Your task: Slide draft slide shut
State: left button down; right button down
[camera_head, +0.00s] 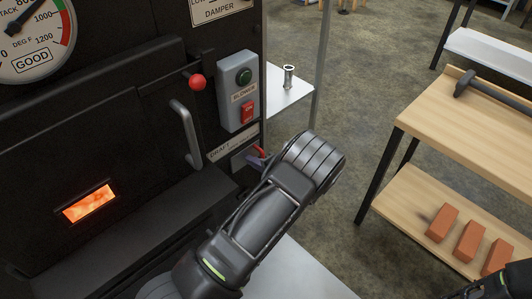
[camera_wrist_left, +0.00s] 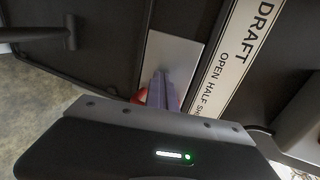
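The draft slide is a silver plate (camera_wrist_left: 168,62) on the black front, beside the white DRAFT label (camera_wrist_left: 238,55). In the head view the label (camera_head: 232,143) is above the plate, which my left arm partly covers. My left gripper (camera_head: 257,161) is at the plate, with its purple-grey fingers (camera_wrist_left: 163,90) close together in front of it. Red shows on both sides of the fingers in the wrist view, and a red bit (camera_head: 260,152) shows beside them in the head view. I cannot tell whether anything is between the fingers.
A grey blower box (camera_head: 239,92) with green and red buttons is above the label. A door handle (camera_head: 186,133), a red knob (camera_head: 197,82) and a glowing window (camera_head: 89,203) are to the left. A wooden bench (camera_head: 460,125) with bricks (camera_head: 469,240) below stands right.

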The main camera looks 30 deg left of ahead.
pick_arm(q)
jog(key=shift+s+a+p, duration=0.1)
jog(key=shift+a+p, duration=0.15)
jog(key=shift+p, duration=0.1)
dwell(0.5)
jog(key=shift+r, duration=0.1)
jog(key=f+p+v, duration=0.1)
jog(key=p+v, duration=0.2)
jog(key=v, duration=0.6)
jog(key=shift+d, duration=0.4)
